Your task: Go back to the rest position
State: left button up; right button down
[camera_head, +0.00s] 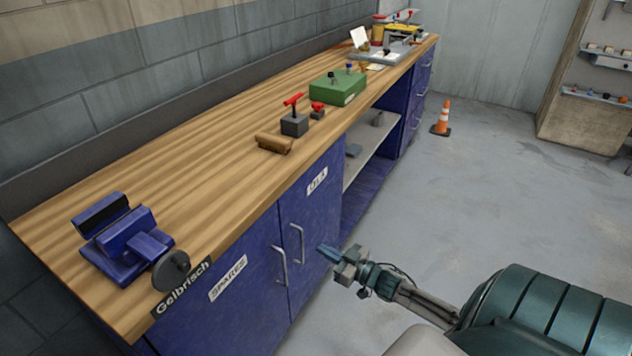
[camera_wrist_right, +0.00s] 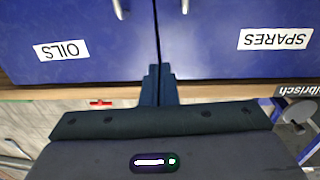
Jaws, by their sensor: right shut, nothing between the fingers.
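My right gripper (camera_head: 328,252) is in the head view, in front of the blue cabinet doors under the wooden workbench (camera_head: 190,150). Its fingers are together with nothing between them. In the right wrist view the shut fingers (camera_wrist_right: 158,85) point at the seam between the two blue doors, which appear upside down. I cannot tell from the pictures whether the fingertips touch the doors. My left gripper is not in the head view.
The "OILS" door (camera_head: 312,215) and "SPARES" door (camera_head: 235,300) look shut. A blue vise (camera_head: 122,240) and a green box (camera_head: 338,88) are on the bench. An orange cone (camera_head: 442,118) stands on the open grey floor (camera_head: 500,190) at right.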

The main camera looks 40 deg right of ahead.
jog(key=s+f+m+g+h, duration=0.15)
jog(key=s+f, duration=0.35)
jog(key=f, duration=0.5)
jog(key=s+d+f+m+g+h, duration=0.1)
jog(key=s+f+g+h, duration=0.3)
jog(key=f, duration=0.6)
jog(key=s+f+m+g+h, duration=0.1)
jog(key=s+f+g, duration=0.1)
jog(key=s+f, duration=0.55)
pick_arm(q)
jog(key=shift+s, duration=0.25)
pick_arm(e)
jog(key=s+a+f+g, duration=0.2)
jog(key=s+a+f, duration=0.2)
jog(key=s+f, duration=0.2)
jog(key=s+a+f+g+y, duration=0.1)
jog(key=s+a+f+g, duration=0.2)
jog(key=s, duration=0.7)
jog(key=s+a+f+n+g, duration=0.1)
jog(key=s+a+f+g, duration=0.2)
jog(key=s+a+f, duration=0.4)
notch_tip(320, 180, down, 3)
jog(key=shift+s+a+f, duration=0.1)
jog(key=shift+s+a, duration=0.05)
jog(key=shift+s, duration=0.45)
jog(key=shift+g, duration=0.25)
